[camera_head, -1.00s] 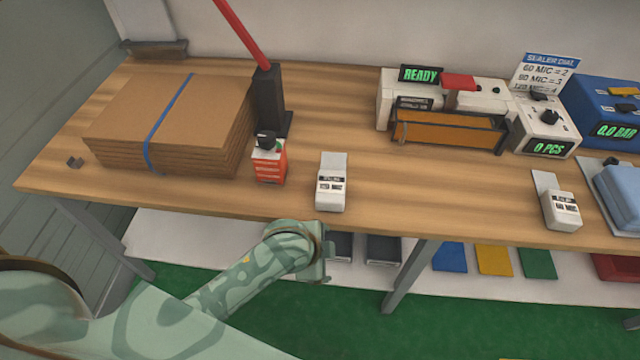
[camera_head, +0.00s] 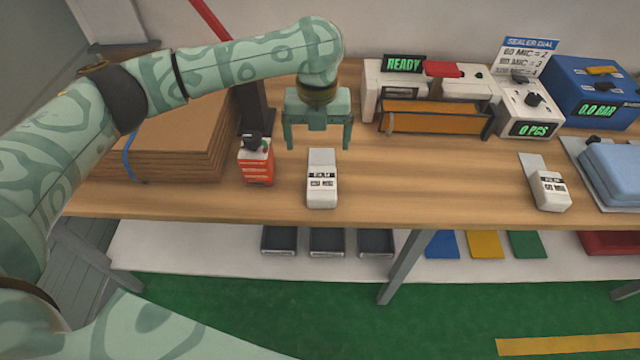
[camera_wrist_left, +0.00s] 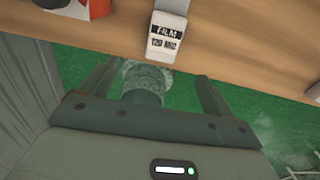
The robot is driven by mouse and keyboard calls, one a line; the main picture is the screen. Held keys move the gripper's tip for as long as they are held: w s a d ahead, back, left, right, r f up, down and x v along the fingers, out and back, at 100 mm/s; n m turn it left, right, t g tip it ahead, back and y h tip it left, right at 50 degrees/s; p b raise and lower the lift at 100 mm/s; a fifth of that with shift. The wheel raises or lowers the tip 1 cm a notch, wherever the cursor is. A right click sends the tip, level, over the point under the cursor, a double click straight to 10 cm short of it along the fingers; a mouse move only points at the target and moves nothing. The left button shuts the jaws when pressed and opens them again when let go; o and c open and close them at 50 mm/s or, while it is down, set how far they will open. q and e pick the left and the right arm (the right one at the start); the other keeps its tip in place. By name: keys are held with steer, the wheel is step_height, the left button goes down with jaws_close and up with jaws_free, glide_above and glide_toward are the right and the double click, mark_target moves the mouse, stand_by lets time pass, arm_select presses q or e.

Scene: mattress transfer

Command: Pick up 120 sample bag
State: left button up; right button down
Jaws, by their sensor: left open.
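The 120 sample bag (camera_head: 322,194) is a small white packet with a dark label and a grey flap at its far end. It lies flat on the wooden bench near the front edge. In the left wrist view the bag (camera_wrist_left: 167,36) shows its label "FILM 120 MIC", beyond the finger ends. My left gripper (camera_head: 319,146) is open and empty, pointing down above the bench. In the head view its fingers appear just behind the bag's far end, with no visible contact. My right gripper is not in view.
A red-and-white box with a black top (camera_head: 256,164) stands left of the bag, near stacked cardboard (camera_head: 170,150). A sealer (camera_head: 430,115) and dial unit (camera_head: 528,110) stand behind right. A similar white packet (camera_head: 551,191) lies far right. Bench between is clear.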

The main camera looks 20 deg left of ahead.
mark_target(322, 180)
arm_select(q)
step_height(322, 180, down, 11)
steer(key=b, duration=0.4)
steer(key=shift+w, duration=0.15)
steer(key=f+b, duration=0.2)
steer(key=f, duration=0.1)
steer(key=w+f+b, duration=0.1)
steer(key=f, duration=0.1)
steer(key=shift+w+d+f, duration=0.1)
steer(key=shift+d+f, duration=0.1)
steer(key=shift+d, duration=0.1)
steer(key=shift+r, duration=0.1)
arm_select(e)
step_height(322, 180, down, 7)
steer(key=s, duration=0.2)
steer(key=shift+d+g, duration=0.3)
arm_select(q)
steer(key=shift+r, duration=0.1)
steer(key=shift+c, duration=0.3)
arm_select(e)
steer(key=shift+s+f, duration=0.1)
arm_select(q)
steer(key=c, duration=1.1)
steer(key=shift+o, duration=0.2)
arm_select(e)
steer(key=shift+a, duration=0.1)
